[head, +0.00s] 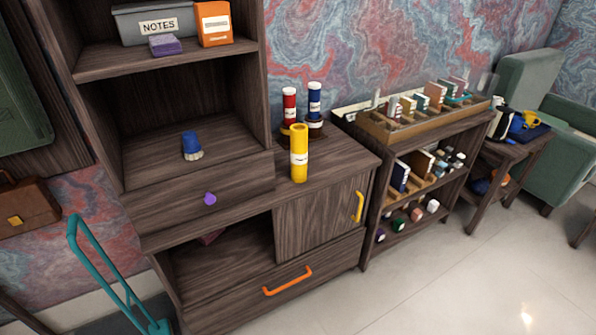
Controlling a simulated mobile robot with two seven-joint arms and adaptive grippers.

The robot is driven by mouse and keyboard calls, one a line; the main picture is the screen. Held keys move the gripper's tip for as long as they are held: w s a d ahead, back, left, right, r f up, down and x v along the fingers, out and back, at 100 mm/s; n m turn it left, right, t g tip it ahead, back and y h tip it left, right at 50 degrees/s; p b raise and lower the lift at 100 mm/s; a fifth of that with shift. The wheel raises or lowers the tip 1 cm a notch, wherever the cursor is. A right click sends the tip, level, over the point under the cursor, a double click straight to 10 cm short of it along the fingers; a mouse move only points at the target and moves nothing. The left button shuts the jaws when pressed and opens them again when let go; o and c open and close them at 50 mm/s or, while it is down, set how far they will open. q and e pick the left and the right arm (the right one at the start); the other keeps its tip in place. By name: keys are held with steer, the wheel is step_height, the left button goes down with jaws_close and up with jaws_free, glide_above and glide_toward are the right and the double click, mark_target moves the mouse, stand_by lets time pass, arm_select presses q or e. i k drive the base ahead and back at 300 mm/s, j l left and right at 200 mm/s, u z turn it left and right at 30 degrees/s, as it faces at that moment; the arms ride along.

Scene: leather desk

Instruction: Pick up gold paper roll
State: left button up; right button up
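A gold-yellow paper roll (299,166) with a white label stands upright on top of the dark wooden cabinet (340,158), near its front edge. It stands in front of a red roll and a blue roll. Neither of my grippers shows in the head view.
The red roll (289,103) and blue roll (314,99) stand in dark round holders behind the gold one. A tall shelf unit (205,198) rises close on the left. A low shelf with a wooden organizer (385,128) stands right.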

mark_target(299, 132)
steer(key=k+u, duration=0.25)
steer(key=u, duration=0.15)
steer(key=k+j+u, duration=0.15)
steer(key=u, duration=0.25)
steer(key=l+u, duration=0.5)
steer(key=i+l, duration=0.1)
steer(key=l, duration=0.35)
steer(key=i+l, duration=0.1)
steer(key=l, duration=0.3)
steer(key=i+l, duration=0.15)
steer(key=l, duration=0.3)
steer(key=i+l, duration=0.1)
steer(key=l, duration=0.3)
steer(key=i+l, duration=0.1)
steer(key=l, duration=0.35)
steer(key=i+l, duration=0.1)
steer(key=l, duration=0.3)
steer(key=i+l, duration=0.15)
steer(key=l, duration=0.3)
